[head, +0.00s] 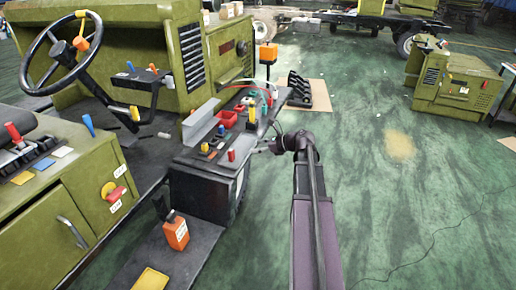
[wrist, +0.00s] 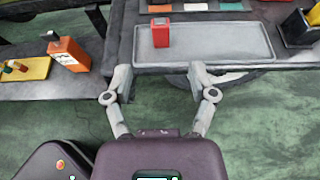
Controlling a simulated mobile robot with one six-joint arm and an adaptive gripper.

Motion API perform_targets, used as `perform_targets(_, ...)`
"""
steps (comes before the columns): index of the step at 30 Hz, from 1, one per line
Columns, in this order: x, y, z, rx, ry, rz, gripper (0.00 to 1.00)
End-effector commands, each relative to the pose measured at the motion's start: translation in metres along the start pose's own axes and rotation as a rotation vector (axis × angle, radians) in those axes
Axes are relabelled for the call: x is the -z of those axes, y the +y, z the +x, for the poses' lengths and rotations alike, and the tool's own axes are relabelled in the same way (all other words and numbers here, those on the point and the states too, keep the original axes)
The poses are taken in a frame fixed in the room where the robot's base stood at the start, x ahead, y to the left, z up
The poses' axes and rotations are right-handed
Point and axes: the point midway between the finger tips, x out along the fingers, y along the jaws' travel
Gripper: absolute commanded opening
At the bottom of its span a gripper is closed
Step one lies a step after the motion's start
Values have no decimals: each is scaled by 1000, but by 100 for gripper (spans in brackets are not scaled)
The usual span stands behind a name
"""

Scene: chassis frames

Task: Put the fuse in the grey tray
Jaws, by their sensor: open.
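A small upright red block with a grey top (wrist: 161,36), which looks like the fuse, stands at the left part of a shallow grey panel or tray with a raised rim (wrist: 225,45) in the wrist view. The red block also shows near the bench's front edge in the head view (head: 231,155).
A red bin (head: 228,119), a yellow-handled item (head: 252,112) and cables crowd the bench's far end. An orange box (head: 176,232) stands on the low step with a yellow tray (head: 151,279). A steering wheel (head: 61,50) is at left. Green floor (head: 420,200) is open at right.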

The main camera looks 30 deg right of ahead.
Motion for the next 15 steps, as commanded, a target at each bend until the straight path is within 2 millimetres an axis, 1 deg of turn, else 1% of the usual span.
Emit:
perform_targets(5, 1, 7, 6, -12, 17, -35, 73)
perform_targets(8, 3, 21, 16, -37, 51, -100, 73)
perform_targets(11, 7, 42, 31, -80, 104, -212, 73)
perform_targets(14, 14, 70, 49, -144, 170, -364, 73)
perform_targets(15, 17, 82, 56, -175, 198, -435, 73)
